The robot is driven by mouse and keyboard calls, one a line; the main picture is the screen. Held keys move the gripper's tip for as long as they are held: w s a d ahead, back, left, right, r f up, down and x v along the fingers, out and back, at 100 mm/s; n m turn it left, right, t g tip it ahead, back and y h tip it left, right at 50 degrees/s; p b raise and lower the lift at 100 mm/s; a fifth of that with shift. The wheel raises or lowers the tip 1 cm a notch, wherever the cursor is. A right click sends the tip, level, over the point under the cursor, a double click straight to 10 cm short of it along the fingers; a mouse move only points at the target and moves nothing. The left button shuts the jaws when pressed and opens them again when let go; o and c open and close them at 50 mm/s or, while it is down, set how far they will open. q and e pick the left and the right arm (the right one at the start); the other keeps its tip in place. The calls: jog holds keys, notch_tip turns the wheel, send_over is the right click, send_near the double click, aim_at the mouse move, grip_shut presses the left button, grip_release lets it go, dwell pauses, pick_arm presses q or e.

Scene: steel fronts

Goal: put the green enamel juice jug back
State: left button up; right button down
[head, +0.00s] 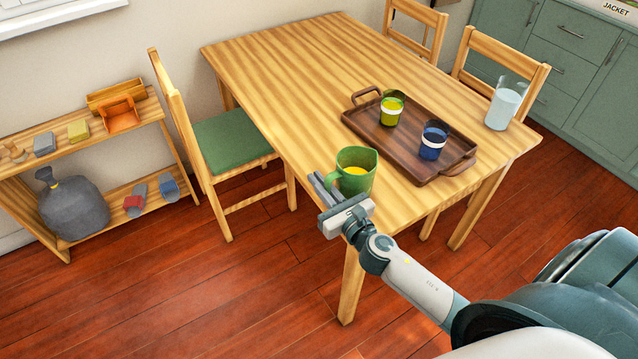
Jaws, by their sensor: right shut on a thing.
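The green enamel juice jug (359,168) is upright at the near left edge of the wooden table (270,75), with yellow juice inside. I cannot tell whether its base touches the tabletop. My right gripper (328,184) is shut on the jug at its left side, where the handle is mostly hidden by the fingers. My left gripper is out of view.
A brown tray (365,127) holds a yellow-green glass (391,108) and a blue glass (433,141). A pale pitcher (502,107) stands at the right corner. A green-seated chair (232,138) stands left. The table's far left is clear.

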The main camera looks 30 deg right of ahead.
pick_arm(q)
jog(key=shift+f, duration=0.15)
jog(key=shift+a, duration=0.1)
pick_arm(e)
jog(key=c, duration=1.9)
grip_release()
jog(key=shift+c, duration=0.2)
jog(key=shift+f, duration=0.1)
